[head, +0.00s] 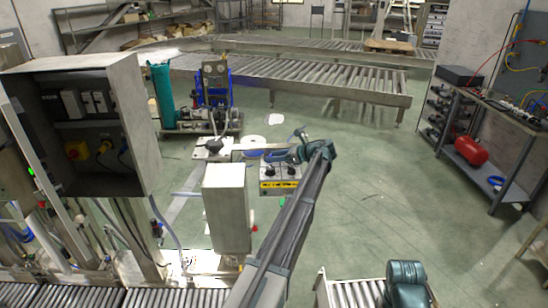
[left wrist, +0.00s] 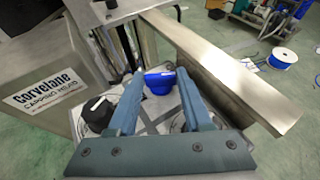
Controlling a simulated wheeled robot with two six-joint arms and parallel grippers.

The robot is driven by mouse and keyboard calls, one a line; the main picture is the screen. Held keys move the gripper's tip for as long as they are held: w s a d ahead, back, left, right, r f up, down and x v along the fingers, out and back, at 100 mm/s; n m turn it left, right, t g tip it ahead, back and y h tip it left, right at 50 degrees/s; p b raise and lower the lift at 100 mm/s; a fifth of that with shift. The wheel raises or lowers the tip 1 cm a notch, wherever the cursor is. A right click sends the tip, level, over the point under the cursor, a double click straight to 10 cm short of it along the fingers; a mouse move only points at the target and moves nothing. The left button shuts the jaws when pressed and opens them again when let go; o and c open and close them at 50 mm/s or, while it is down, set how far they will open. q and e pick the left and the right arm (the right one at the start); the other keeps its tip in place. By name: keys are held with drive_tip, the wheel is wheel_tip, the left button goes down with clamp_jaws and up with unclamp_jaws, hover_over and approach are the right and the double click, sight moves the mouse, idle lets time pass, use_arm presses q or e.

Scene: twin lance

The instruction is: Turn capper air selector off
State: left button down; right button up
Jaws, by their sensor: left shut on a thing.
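My left gripper (head: 272,155) reaches in from the right side of the capping station, its fingers pointing left in the head view. In the left wrist view its two blue-grey fingers (left wrist: 160,76) are shut on a blue selector knob (left wrist: 160,86), which shows between the fingertips. The knob's pointer direction cannot be made out. A black knob (left wrist: 97,114) stands beside the left finger, apart from it. A grey housing with a "Corvelane Capping Head" label (left wrist: 47,92) is at the left of that view. My right gripper is not seen.
A control box (head: 280,184) with dark knobs and a yellow strip is just below the left gripper. A tall pale cabinet (head: 226,207) stands close by. A metal beam (left wrist: 225,72) runs close to the right finger. Open floor (head: 365,190) lies to the right.

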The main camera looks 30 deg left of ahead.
use_arm(q)
drive_tip(key=c, duration=0.6)
unclamp_jaws()
drive_tip(key=p+v, duration=0.5)
drive_tip(key=v, duration=0.7)
drive_tip(key=shift+d+r, duration=0.1)
drive_tip(key=shift+d, duration=0.1)
drive_tip(key=shift+s+d+r, duration=0.1)
drive_tip(key=shift+d+r, duration=0.05)
drive_tip(key=shift+d, duration=0.55)
